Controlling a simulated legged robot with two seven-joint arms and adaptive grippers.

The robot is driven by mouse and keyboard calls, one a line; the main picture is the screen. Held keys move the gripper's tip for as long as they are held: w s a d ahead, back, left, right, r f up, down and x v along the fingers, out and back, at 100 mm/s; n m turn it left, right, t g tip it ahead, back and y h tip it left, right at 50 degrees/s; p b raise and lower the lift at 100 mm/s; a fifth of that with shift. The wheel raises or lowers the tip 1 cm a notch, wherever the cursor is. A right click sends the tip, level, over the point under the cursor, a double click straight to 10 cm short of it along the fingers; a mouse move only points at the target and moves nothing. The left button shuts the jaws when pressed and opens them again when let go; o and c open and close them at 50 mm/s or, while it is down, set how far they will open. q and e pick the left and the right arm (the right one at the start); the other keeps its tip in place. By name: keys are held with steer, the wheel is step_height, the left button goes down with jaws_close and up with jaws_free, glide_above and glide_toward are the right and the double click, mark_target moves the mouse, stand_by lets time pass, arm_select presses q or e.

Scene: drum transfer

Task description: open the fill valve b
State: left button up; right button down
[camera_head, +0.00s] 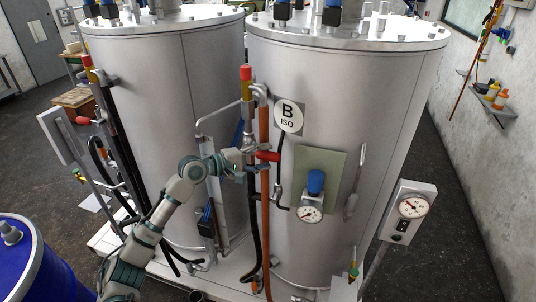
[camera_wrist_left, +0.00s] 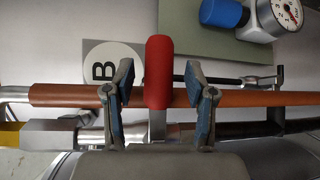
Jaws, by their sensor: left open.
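The red lever handle (camera_head: 268,156) of the fill valve is on the pipework in front of tank B (camera_head: 350,110). It sits crosswise to the upright orange hose (camera_head: 264,210). My left gripper (camera_head: 254,155) is at the handle, its arm coming from the left. In the left wrist view the red handle (camera_wrist_left: 159,72) stands between the two fingers of my left gripper (camera_wrist_left: 160,100). The fingers are open, with a gap on each side of the handle. The orange hose (camera_wrist_left: 245,98) passes behind them. My right gripper is not in view.
A blue-capped valve (camera_head: 316,182) with a gauge (camera_head: 310,214) is to the right. Another tank (camera_head: 160,110) stands left, and a blue drum (camera_head: 40,270) is at lower left. A gauge box (camera_head: 408,210) stands right.

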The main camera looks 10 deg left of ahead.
arm_select(q)
steer(key=shift+x, duration=0.85)
steer(key=shift+a, duration=0.1)
steer(key=shift+c, duration=0.8)
steer(key=shift+f, duration=0.1)
jaws_close()
